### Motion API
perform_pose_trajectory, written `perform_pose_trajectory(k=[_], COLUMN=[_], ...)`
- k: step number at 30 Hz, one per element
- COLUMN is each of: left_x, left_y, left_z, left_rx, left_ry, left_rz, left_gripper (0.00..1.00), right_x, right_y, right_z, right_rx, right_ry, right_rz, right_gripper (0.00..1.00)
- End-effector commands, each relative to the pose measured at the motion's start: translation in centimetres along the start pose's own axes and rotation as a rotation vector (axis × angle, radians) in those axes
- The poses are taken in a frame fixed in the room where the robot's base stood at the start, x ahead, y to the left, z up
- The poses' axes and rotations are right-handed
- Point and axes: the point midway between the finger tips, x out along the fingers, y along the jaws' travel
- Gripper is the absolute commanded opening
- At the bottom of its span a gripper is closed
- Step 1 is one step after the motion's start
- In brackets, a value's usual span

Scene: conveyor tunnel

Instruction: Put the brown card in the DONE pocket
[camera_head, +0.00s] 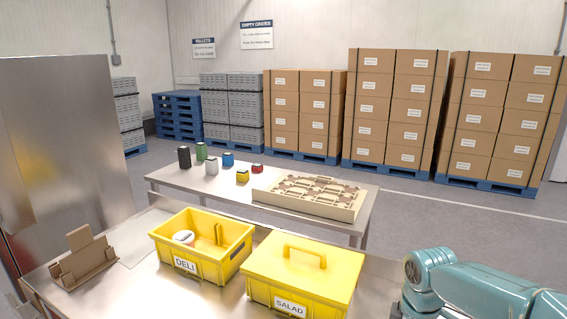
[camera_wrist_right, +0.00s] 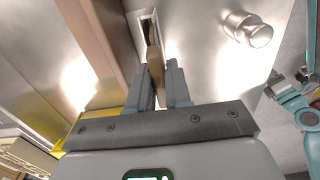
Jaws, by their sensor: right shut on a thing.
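In the right wrist view my right gripper (camera_wrist_right: 156,88) is shut on a narrow brown piece, the brown card (camera_wrist_right: 155,66), seen nearly edge-on. The card's far end is at a pale-framed upright slot (camera_wrist_right: 147,24) in a bare metal surface. I cannot tell whether the card's end is inside the slot or just in front of it. No DONE label is readable. The head view shows part of my right arm at the lower right, but not its gripper. My left gripper is not in view.
A brown stand (camera_head: 88,266) sits on the metal bench at left, beside an open yellow DELI crate (camera_head: 232,262) and a lidded SALAD crate (camera_head: 303,266). A table behind holds small coloured containers and a beige tray (camera_head: 340,208). A metal knob (camera_wrist_right: 258,34) is right of the slot.

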Motion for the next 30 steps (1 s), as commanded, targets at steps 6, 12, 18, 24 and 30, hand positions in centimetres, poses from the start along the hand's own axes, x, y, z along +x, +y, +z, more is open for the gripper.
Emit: perform_pose_trajectory(k=[6,12,18,24,30], left_x=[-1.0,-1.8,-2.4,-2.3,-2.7], left_y=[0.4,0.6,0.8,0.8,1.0], left_z=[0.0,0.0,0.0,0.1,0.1], left_rx=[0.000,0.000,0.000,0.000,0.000], left_ry=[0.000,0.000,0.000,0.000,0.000], left_rz=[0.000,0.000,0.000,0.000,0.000], left_gripper=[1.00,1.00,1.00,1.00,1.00], right_x=[-1.3,-2.2,-2.9,-2.8,-3.3], right_y=[0.0,0.0,0.0,0.0,0.0], right_z=[-0.1,-0.1,-0.1,-0.1,-0.1], right_rx=[0.000,0.000,0.000,0.000,0.000], right_ry=[0.003,0.003,0.003,0.003,0.003], right_rz=[0.002,0.002,0.002,0.002,0.002], right_gripper=[0.00,0.00,0.00,0.00,0.00])
